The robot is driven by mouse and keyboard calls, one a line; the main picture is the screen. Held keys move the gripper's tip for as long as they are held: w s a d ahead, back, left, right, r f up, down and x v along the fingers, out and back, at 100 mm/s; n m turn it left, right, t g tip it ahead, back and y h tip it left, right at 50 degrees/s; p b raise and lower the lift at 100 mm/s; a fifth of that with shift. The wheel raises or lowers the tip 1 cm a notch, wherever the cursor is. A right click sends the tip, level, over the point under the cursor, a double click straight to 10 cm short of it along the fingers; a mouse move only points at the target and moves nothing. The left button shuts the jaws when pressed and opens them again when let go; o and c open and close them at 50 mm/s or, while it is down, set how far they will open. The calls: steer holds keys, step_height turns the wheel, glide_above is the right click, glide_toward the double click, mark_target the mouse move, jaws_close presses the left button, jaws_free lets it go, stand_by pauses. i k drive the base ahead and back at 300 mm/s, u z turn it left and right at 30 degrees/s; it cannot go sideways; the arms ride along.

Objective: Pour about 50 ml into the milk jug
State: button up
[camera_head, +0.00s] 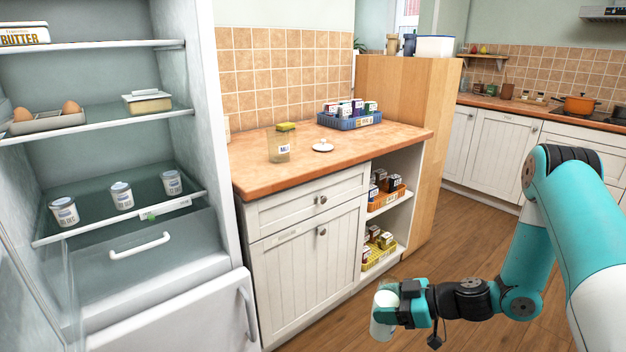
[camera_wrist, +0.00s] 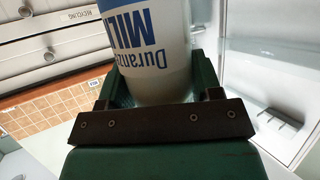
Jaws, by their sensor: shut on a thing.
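My gripper (camera_head: 388,300) is shut on a white milk bottle (camera_head: 381,318), low over the wooden floor in front of the counter. In the wrist view the bottle (camera_wrist: 148,45) fills the space between the fingers (camera_wrist: 155,88); its blue print reads "MILK", with "Duran..." beside it. Its far end is outside that view.
A small white lid-like piece (camera_head: 322,146) lies on the counter (camera_head: 365,145) near the clear container. A blue basket of cartons (camera_head: 350,121) stands at the back. The open fridge (camera_head: 110,210) at left holds several tubs. The counter's front right is clear.

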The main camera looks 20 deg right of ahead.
mark_target(278, 136)
steer(key=z, duration=0.4)
steer(key=k, duration=0.45)
steer(key=z, duration=0.8)
steer(key=i, duration=0.85)
steer(key=u, duration=1.15)
steer(key=i, duration=0.75)
steer(key=u, duration=0.8)
